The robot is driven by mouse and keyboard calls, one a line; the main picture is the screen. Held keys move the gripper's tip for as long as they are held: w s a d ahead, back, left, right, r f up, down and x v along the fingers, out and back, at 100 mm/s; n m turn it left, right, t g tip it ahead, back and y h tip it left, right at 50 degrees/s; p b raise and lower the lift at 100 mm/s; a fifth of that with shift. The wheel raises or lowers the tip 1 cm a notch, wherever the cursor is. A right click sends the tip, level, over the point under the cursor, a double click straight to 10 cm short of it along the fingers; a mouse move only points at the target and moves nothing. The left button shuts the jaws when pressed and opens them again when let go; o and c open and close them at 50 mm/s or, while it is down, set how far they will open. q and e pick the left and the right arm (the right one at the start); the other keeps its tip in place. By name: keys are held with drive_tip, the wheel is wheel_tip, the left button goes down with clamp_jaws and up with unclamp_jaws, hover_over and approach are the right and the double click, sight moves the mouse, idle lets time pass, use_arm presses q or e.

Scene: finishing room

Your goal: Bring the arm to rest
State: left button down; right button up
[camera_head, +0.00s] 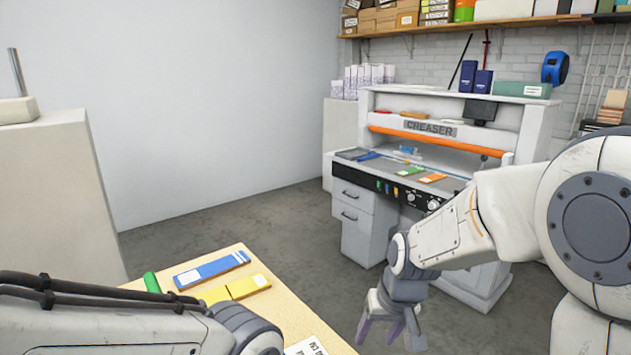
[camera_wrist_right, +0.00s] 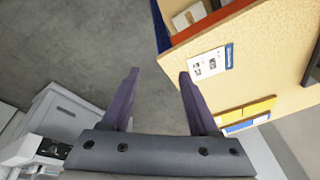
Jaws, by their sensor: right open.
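My right arm comes in from the right in the head view and bends down. Its gripper (camera_head: 390,335) hangs over the floor, to the right of the wooden table and in front of the creaser. In the right wrist view the two purple fingers of the right gripper (camera_wrist_right: 157,80) stand apart with nothing between them. My left arm crosses the lower left of the head view, in front of the table. The left gripper does not show.
A light wooden table (camera_head: 310,330) bears a blue strip (camera_head: 212,268), a yellow strip (camera_head: 248,286) and a green item (camera_head: 151,282). A white creaser machine (camera_head: 380,180) stands at the back right. Grey floor (camera_head: 270,225) lies free between them. A pale cabinet (camera_head: 50,190) stands at left.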

drive_tip(key=s+d+f+h, duration=0.1)
drive_tip(key=s+d+f, duration=0.2)
drive_tip(key=s+d, duration=0.45)
drive_tip(key=s+a+r+n+g, duration=0.1)
drive_tip(key=s+a+r+n, duration=0.1)
drive_tip(key=s+a, duration=0.5)
drive_tip(key=s+a+r+n+g, duration=0.1)
drive_tip(key=s+a+r+n, duration=0.2)
drive_tip(key=s+a, duration=0.4)
drive_tip(key=shift+s+a+n+g+y, duration=0.15)
drive_tip(key=shift+s+n+g+y, duration=0.15)
drive_tip(key=shift+s+n, duration=0.45)
drive_tip(key=shift+w+r, duration=0.1)
drive_tip(key=shift+w, duration=0.05)
